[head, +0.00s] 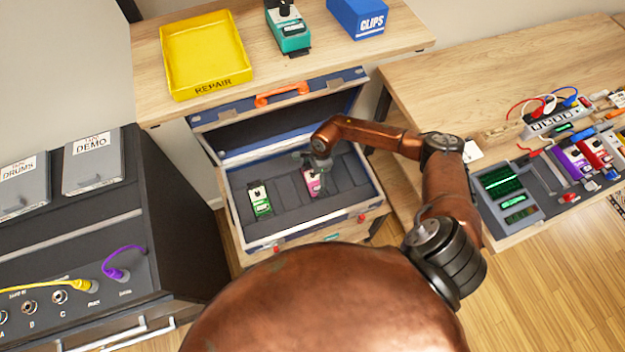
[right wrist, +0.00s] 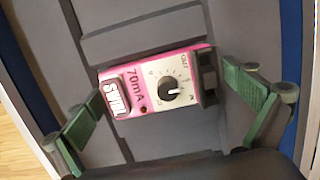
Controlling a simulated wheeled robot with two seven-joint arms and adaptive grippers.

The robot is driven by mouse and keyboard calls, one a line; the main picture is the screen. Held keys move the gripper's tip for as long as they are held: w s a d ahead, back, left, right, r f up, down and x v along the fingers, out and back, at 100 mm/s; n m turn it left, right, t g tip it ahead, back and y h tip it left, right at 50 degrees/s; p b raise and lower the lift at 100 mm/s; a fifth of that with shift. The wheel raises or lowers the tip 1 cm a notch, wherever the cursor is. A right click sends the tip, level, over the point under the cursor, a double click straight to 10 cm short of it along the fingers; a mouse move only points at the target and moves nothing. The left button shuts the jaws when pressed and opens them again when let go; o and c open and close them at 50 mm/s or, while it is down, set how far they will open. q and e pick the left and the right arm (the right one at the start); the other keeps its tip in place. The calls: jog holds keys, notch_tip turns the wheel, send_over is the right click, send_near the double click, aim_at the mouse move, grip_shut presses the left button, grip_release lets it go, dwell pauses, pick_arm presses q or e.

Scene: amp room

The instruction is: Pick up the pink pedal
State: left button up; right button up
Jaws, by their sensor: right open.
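The pink pedal (head: 313,183) lies in a slot of the open, dark-lined case (head: 268,237), partly hidden in the head view by my right gripper (head: 312,162). In the right wrist view the pink pedal (right wrist: 140,84) shows a black knob, a white panel, a switch and a "70mA" label. My right gripper (right wrist: 168,118) is open, with its green fingers spread on either side of the pedal and the pedal between them. I cannot tell whether the fingers touch it. My left gripper is not in view.
A green pedal (head: 260,200) lies in the same case, to the left. The case's raised lid (head: 280,100) stands behind. A yellow REPAIR tray (head: 205,55), a teal pedal (head: 289,32) and a blue CLIPS box (head: 357,17) are on the shelf. A black amp (head: 180,200) stands left.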

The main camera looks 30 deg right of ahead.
jog(key=shift+c, duration=0.7)
jog(key=c, duration=1.1)
jog(key=shift+r, duration=0.1)
jog(key=shift+c, duration=0.4)
